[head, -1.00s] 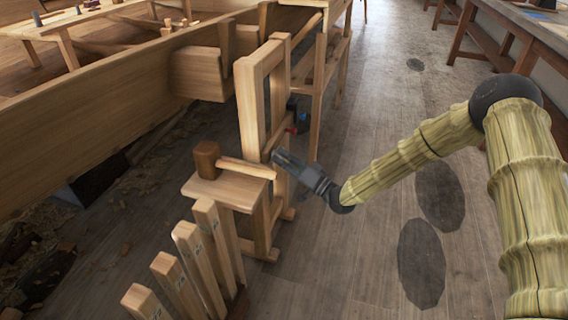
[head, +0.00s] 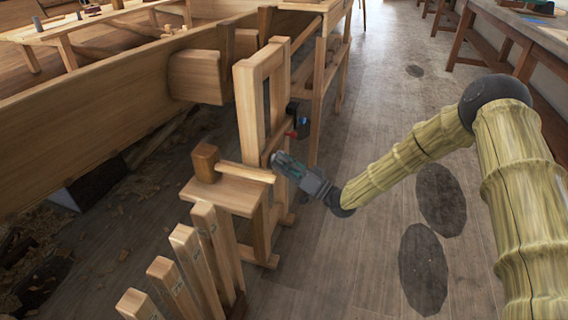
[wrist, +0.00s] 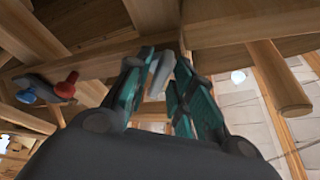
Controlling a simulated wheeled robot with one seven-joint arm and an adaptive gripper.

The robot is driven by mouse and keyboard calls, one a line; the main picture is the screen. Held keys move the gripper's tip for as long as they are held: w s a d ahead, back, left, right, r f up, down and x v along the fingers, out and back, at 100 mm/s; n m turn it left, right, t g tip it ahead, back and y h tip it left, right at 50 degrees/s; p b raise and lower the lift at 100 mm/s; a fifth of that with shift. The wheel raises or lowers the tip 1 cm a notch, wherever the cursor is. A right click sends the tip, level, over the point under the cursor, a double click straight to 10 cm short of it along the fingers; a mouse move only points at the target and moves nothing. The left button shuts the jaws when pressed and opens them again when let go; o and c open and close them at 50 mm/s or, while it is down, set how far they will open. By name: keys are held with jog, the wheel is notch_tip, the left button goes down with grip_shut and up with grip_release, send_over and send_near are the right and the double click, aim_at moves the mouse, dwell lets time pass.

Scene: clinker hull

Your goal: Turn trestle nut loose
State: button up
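My gripper (head: 281,160) is at the near right side of the upright wooden trestle frame (head: 243,112), level with its lower crosspiece. In the wrist view its two teal-padded fingers (wrist: 166,78) stand either side of a small grey piece (wrist: 159,74), which looks like the trestle nut. The piece lies close along the left finger. I cannot tell whether the right finger touches it. In the head view the nut is hidden by my gripper and the wood.
A clamp-like part with red (wrist: 67,85) and blue ends is on the trestle, left in the wrist view. A wooden mallet (head: 207,162) lies on the small bench beside the frame. Several wooden stakes (head: 187,255) stand in front. The floor (head: 370,120) to the right is open.

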jog(key=shift+o, duration=0.7)
jog(key=shift+d, duration=0.1)
jog(key=v, duration=1.2)
jog(key=shift+f, duration=0.1)
